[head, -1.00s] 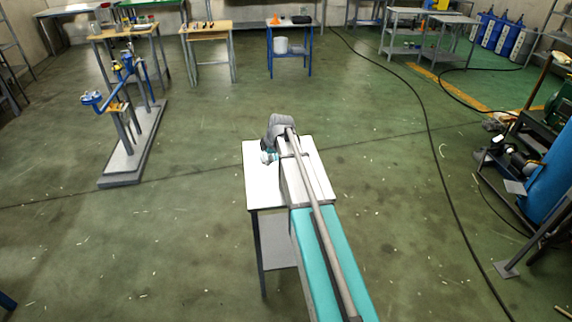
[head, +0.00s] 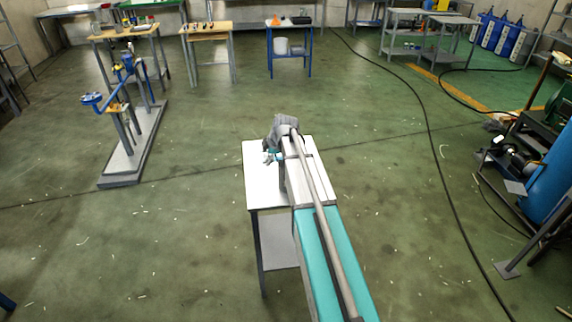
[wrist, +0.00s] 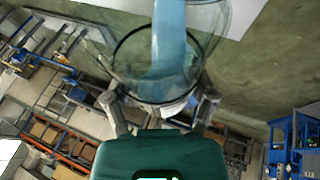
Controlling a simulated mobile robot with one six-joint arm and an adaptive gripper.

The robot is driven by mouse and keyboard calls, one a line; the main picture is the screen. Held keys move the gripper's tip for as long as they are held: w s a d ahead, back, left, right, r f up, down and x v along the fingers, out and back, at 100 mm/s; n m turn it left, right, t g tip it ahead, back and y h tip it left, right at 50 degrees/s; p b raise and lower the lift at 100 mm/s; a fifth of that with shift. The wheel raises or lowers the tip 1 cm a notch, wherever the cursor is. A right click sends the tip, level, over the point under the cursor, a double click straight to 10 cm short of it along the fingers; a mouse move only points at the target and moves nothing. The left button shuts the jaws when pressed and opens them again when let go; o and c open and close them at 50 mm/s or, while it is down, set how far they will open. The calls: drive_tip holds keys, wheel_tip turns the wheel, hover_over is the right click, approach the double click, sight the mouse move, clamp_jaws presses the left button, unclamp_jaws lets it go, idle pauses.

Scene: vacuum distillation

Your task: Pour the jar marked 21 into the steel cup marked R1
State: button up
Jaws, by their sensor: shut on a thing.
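In the wrist view a clear glass jar (wrist: 196,63) with a dark ring stands between the two fingers of my gripper (wrist: 163,97), which is shut on it. A blue band of what looks like liquid (wrist: 169,35) runs along the jar. No number on the jar can be read. In the head view my gripper (head: 270,157) is small, over the left part of a white-topped table (head: 262,190), with a light blue patch at it. I cannot make out the steel cup R1; my arm hides part of the table.
My arm covers the table's right part. Open green floor (head: 200,220) surrounds the table. A grey stand with blue fittings (head: 135,150) is at the left. A blue cylinder (head: 553,175) and machinery are at the right. A black cable (head: 428,130) crosses the floor.

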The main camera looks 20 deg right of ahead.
drive_tip(key=shift+f+y, duration=0.1)
drive_tip(key=shift+y, duration=0.2)
drive_tip(key=shift+d+r, duration=0.15)
drive_tip(key=shift+r, duration=0.05)
idle(0.6)
drive_tip(key=shift+f, duration=0.15)
drive_tip(key=shift+a+r+h+p, duration=0.35)
drive_tip(key=shift+h+p, duration=0.2)
drive_tip(key=shift+h, duration=0.25)
drive_tip(key=shift+w+a+f+g+h+b, duration=0.15)
drive_tip(key=shift+a+f+g+h+b, duration=0.25)
drive_tip(key=shift+f+h, duration=0.2)
drive_tip(key=shift+a+f+n, duration=0.15)
drive_tip(key=shift+n, duration=0.15)
